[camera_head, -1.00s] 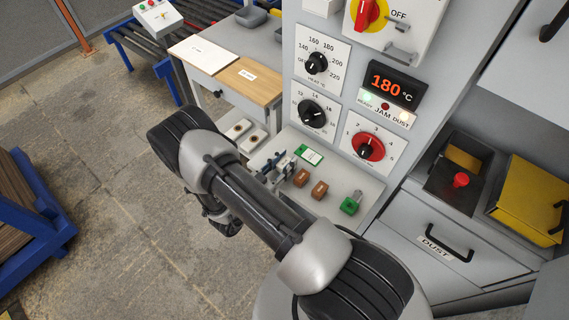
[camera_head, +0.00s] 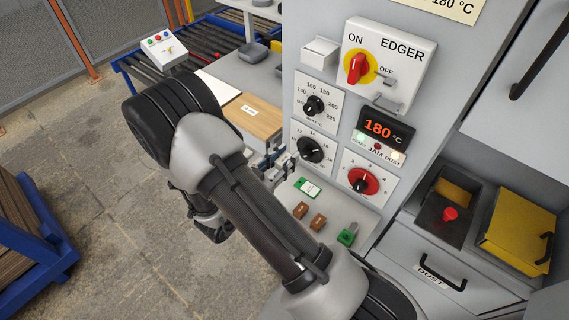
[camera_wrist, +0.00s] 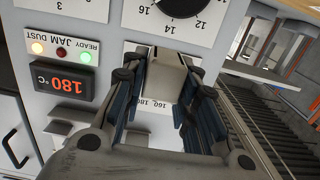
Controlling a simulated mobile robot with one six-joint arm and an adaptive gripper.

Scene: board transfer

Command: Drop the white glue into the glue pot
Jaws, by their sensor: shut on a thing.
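My gripper (camera_wrist: 163,85) shows in the wrist view with its dark blue fingers on both sides of a pale off-white block, which I take to be the white glue (camera_wrist: 168,78). It is shut on this block, in front of the machine's control panel. In the head view my gripper (camera_head: 272,166) is partly hidden behind my arm, beside the lower black dial. The held block cannot be made out there. I cannot identify the glue pot in either view.
The control panel has a red EDGER switch (camera_head: 357,68), black dials, a red dial (camera_head: 362,181) and a 180 °C display (camera_head: 385,131). Brown blocks (camera_head: 309,216) and a green piece (camera_head: 347,237) lie on the ledge below. An open dark bin (camera_head: 433,225) and yellow bin (camera_head: 515,235) stand right.

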